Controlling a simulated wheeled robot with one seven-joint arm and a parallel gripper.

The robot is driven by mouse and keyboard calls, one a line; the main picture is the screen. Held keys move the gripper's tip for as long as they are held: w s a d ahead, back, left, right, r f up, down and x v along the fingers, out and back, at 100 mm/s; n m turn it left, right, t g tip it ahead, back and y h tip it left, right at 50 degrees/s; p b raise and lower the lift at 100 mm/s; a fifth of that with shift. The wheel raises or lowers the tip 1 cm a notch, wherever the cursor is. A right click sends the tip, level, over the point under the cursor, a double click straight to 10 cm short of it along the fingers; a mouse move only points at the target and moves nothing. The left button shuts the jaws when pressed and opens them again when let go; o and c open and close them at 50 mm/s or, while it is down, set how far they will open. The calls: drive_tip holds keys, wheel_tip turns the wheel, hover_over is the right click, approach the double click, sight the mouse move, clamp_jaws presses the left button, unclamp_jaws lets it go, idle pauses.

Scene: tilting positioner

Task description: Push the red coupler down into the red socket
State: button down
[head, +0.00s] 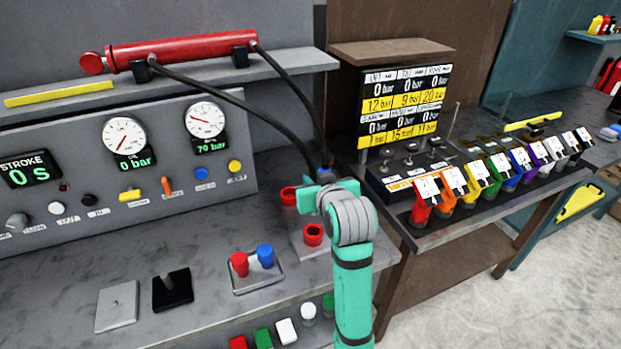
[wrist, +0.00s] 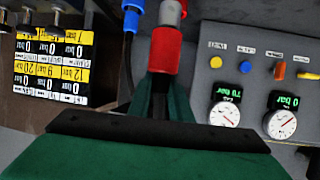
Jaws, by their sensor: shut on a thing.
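The red coupler (wrist: 165,50) is in the wrist view, a red sleeve with a grey metal end and a dark hose at its other end. My gripper (wrist: 162,84) is shut on its hose end; the green fingers lie either side. In the head view my teal gripper (head: 327,192) is above the block at the right end of the grey bench and hides most of the coupler. A red ring with a dark hole (head: 313,234), which looks like the red socket, is just below my gripper. Whether coupler and socket touch is hidden.
A second red piece (head: 288,196) is left of my gripper. A blue coupler (wrist: 131,18) is close beside the red one. Hoses run up to the red cylinder (head: 180,50). A tray (head: 260,280) holds red and blue caps. The bench front left of it has black and grey plates.

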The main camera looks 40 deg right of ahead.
drive_tip(key=shift+s+a, duration=0.1)
drive_tip(key=shift+s, duration=0.05)
drive_tip(key=shift+f, duration=2.85)
drive_tip(key=shift+f, duration=2.5)
drive_tip(key=c, duration=1.5)
unclamp_jaws()
drive_tip(key=shift+c, duration=0.2)
drive_tip(key=v, duration=1)
drive_tip(key=shift+s, duration=0.25)
